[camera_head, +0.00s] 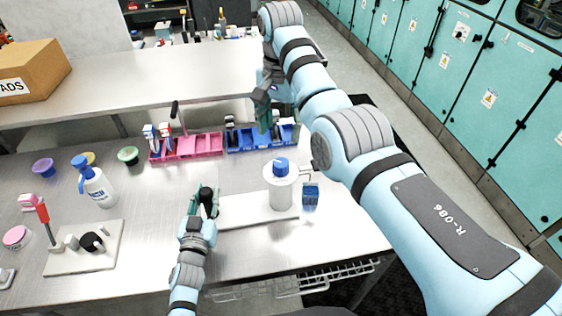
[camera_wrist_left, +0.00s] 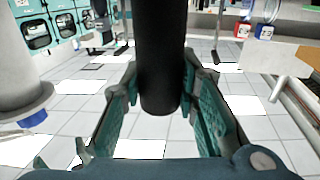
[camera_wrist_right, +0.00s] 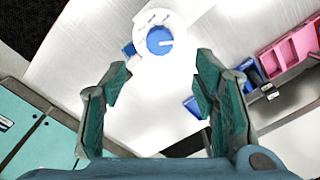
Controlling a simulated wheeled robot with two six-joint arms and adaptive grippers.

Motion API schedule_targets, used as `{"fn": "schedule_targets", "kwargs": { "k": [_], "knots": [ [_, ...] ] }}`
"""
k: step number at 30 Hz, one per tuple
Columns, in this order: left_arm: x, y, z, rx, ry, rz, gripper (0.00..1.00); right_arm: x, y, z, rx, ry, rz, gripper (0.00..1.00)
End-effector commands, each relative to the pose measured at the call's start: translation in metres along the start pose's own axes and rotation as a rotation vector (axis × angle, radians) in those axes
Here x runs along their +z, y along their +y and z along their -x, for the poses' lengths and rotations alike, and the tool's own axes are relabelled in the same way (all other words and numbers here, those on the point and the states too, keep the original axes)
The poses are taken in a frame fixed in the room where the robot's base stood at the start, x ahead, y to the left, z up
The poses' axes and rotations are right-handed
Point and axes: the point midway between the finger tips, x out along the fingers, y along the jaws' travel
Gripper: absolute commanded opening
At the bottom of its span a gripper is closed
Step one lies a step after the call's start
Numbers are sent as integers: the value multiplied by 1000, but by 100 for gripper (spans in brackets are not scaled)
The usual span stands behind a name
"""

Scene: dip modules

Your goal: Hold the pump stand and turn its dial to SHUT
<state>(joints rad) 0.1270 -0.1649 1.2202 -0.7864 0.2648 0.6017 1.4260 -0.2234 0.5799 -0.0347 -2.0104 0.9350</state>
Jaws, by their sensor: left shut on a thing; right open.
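The pump stand has a white base plate (camera_head: 246,210), a white cylinder (camera_head: 280,191) with a blue dial (camera_head: 281,166) on top, and a black post (camera_head: 207,194). My left gripper (camera_head: 204,206) is shut on the black post, which stands between its fingers in the left wrist view (camera_wrist_left: 160,70). My right gripper (camera_head: 266,112) is open and empty, raised above the table behind the cylinder. In the right wrist view the blue dial (camera_wrist_right: 159,41) lies ahead of the open fingers, with a pale pointer mark on it. Any dial lettering is too small to read.
A blue bin (camera_head: 262,138) and a pink bin (camera_head: 186,147) stand behind the stand. A small blue object (camera_head: 310,196) is right of the cylinder. A spray bottle (camera_head: 95,186) and another white-based stand (camera_head: 84,250) are at left.

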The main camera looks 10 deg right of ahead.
Motion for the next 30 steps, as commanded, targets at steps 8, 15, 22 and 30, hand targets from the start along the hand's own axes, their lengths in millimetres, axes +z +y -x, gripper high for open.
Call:
{"fn": "schedule_targets", "kwargs": {
  "k": [8,15,22,30],
  "knots": [
    [1,0,0,0,-2,0,0,1,2,-64,2,-3,-3,54],
    [1,0,0,0,-2,0,0,0,2,-110,0,0,-3,54],
    [1,0,0,0,-2,0,0,0,2,-116,-1,1,-2,54],
    [1,0,0,0,-2,0,0,0,2,-116,-1,1,-2,22]
  ]
}}
